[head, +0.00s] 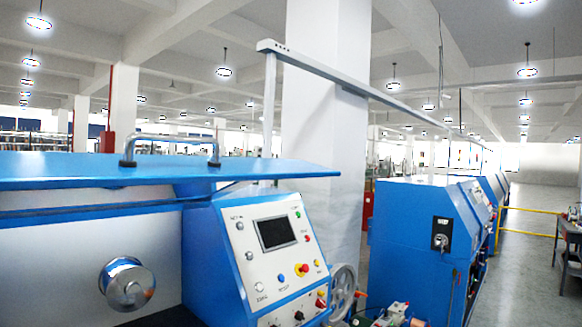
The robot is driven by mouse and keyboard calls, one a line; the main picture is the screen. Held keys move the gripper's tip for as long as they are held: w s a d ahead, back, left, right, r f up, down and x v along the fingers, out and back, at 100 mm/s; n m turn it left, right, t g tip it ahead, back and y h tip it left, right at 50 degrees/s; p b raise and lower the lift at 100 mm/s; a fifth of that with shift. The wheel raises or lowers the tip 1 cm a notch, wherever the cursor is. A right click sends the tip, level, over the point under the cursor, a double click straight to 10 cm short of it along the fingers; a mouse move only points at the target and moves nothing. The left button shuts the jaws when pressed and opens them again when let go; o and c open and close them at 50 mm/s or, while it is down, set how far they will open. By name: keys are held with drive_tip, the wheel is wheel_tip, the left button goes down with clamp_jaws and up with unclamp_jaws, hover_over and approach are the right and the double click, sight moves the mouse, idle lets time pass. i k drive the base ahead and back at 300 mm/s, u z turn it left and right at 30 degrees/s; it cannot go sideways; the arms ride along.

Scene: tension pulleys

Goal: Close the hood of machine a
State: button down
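A blue machine fills the left and middle of the head view. Its blue hood (75,170) is a broad flat panel seen nearly edge-on, reaching from the left edge to above the control panel. A chrome bar handle (172,138) stands on top of the hood. Below it are a silver front with a round chrome knob (127,285) and a white control panel (283,262) with a dark screen and coloured buttons. No letter marking the machine is readable. I cannot tell how far the hood stands open. My gripper is not in view.
A second blue machine (415,240) stands to the right, with a handwheel (343,292) and small parts between the two. A long grey overhead beam (330,72) runs to the back right. A white pillar (325,120) stands behind.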

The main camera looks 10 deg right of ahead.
sight(21, 172)
drive_tip(key=z, duration=0.05)
drive_tip(key=i, duration=1)
drive_tip(key=u, duration=0.05)
